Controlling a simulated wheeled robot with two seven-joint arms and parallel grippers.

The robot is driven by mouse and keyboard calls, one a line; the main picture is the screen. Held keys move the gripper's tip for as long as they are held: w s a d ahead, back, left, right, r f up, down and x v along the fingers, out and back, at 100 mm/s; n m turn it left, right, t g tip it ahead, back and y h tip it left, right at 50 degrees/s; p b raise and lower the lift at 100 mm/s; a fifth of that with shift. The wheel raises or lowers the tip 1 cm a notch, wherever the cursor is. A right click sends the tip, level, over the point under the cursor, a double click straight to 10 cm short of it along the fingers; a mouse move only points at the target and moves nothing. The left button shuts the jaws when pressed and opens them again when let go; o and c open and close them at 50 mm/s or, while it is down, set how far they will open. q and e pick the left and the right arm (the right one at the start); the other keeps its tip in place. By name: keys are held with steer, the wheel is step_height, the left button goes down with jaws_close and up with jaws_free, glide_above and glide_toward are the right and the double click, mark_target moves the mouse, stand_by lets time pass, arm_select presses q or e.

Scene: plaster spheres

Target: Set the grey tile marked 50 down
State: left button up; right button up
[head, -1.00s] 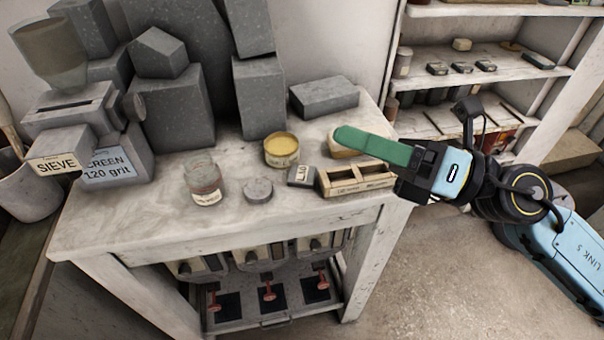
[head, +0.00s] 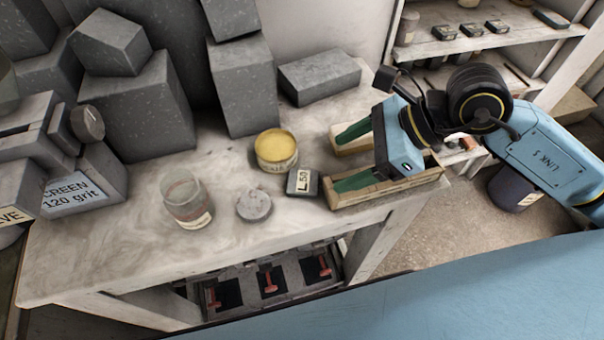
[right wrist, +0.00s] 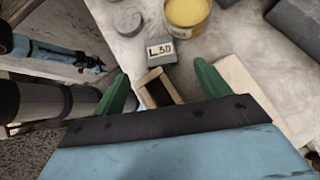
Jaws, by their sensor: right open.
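The grey tile marked 50 (head: 303,182) lies on the white bench top, its pale label reading L 50 facing up. In the right wrist view the tile (right wrist: 161,51) is just beyond the fingertips, and nothing touches it. My right gripper (head: 353,157) is open with nothing held, its green fingers spread to the right of the tile. In the right wrist view my right gripper (right wrist: 160,76) has an end of the wooden compartment box (right wrist: 158,90) between its fingers. In the head view the gripper hides part of this box (head: 345,196).
A yellow-filled jar (head: 276,150) stands behind the tile. A round grey disc (head: 253,205) and a glass jar (head: 187,200) are to its left. A pale block (head: 350,146) lies near the far finger. Large grey blocks (head: 140,110) fill the back. Bare bench shows in front.

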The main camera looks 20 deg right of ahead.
mark_target(303, 181)
steer(key=x, duration=0.2)
steer(key=shift+w+a+f, duration=0.1)
steer(key=shift+a+f, duration=0.05)
steer(key=shift+a, duration=0.1)
steer(key=shift+p+x, duration=0.3)
steer(key=shift+x, duration=0.65)
steer(key=x, duration=0.3)
steer(key=shift+f, duration=0.35)
steer(key=shift+w+a+f+p, duration=0.1)
steer(key=shift+a+f+p, duration=0.05)
steer(key=shift+p, duration=0.15)
arm_select(q)
steer(key=shift+w+r, duration=0.6)
steer(key=shift+r, duration=0.05)
arm_select(e)
steer(key=c, duration=1.2)
